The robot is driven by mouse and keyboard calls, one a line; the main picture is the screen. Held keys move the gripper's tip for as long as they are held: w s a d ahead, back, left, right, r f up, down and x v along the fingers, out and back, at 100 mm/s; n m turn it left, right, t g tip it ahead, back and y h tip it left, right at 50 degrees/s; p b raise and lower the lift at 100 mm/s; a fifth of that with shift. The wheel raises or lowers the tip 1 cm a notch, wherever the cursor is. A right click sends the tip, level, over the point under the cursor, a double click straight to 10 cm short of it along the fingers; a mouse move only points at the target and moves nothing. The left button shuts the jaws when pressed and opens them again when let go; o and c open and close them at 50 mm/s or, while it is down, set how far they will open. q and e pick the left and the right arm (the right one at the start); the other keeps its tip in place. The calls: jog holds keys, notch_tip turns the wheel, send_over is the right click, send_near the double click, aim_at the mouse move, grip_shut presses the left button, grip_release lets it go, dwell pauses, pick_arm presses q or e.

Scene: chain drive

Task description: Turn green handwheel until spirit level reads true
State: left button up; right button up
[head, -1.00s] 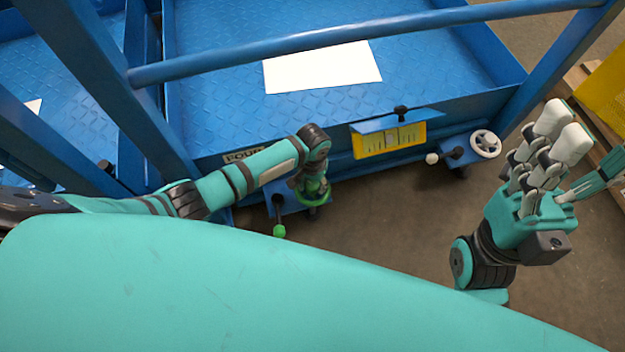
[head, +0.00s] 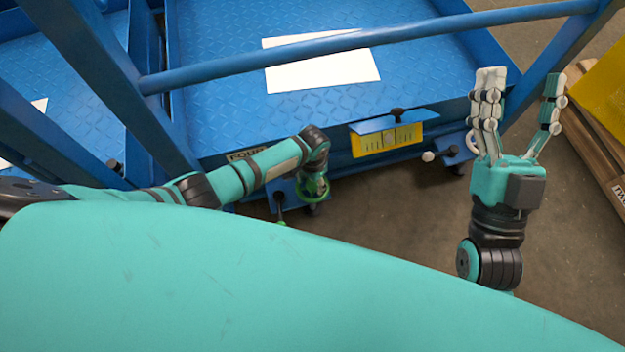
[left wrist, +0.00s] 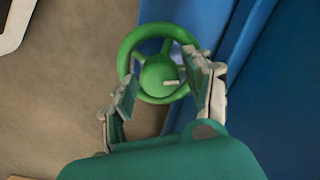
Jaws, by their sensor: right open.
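The green handwheel (left wrist: 130,45) shows in the left wrist view, with a round hub and a pale mark on it. My left gripper (left wrist: 163,92) is at the wheel, its fingers apart on either side of the hub and overlapping the rim; contact is unclear. In the head view, the green handwheel (head: 314,194) is partly hidden under my left gripper (head: 313,180). The yellow spirit level (head: 388,140) sits under a blue hood on the platform's side; its bubble is too small to read. My right gripper (head: 520,115) is open and empty, fingers up.
A blue rail (head: 360,42) crosses above the blue platform (head: 220,110), which bears a white sheet (head: 325,70). A wooden pallet (head: 600,130) with a yellow object stands at right. Floor between is clear.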

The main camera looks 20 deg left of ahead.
pick_arm(q)
jog(key=shift+o, duration=0.5)
notch_tip(320, 180, up, 12)
dwell(0.3)
dwell(0.4)
